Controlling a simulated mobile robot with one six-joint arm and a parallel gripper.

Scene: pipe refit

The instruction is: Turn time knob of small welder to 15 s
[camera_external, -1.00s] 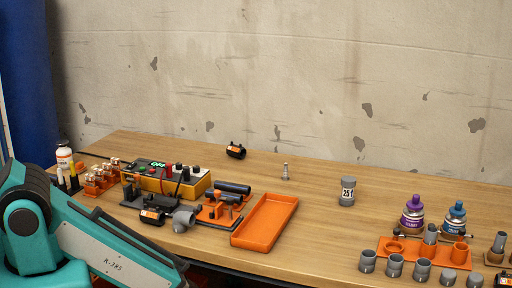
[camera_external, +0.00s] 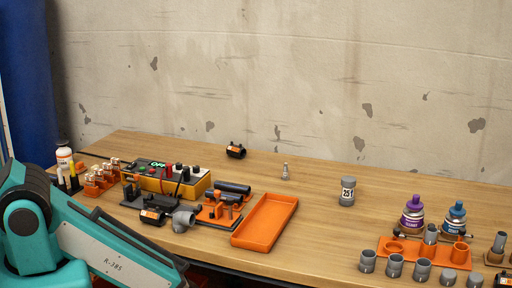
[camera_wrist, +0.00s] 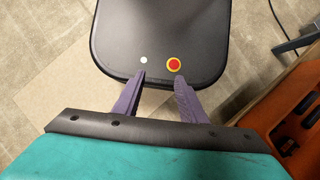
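The gripper is outside the external view.
An orange tray (camera_external: 242,240) lies right of the welder. A clamp fixture with a grey pipe fitting (camera_external: 184,218) stands in front. Brass-topped parts in an orange holder (camera_external: 98,184) are at left. Bottles (camera_external: 413,216) and grey couplings (camera_external: 395,265) are at right. The back middle is mostly clear.

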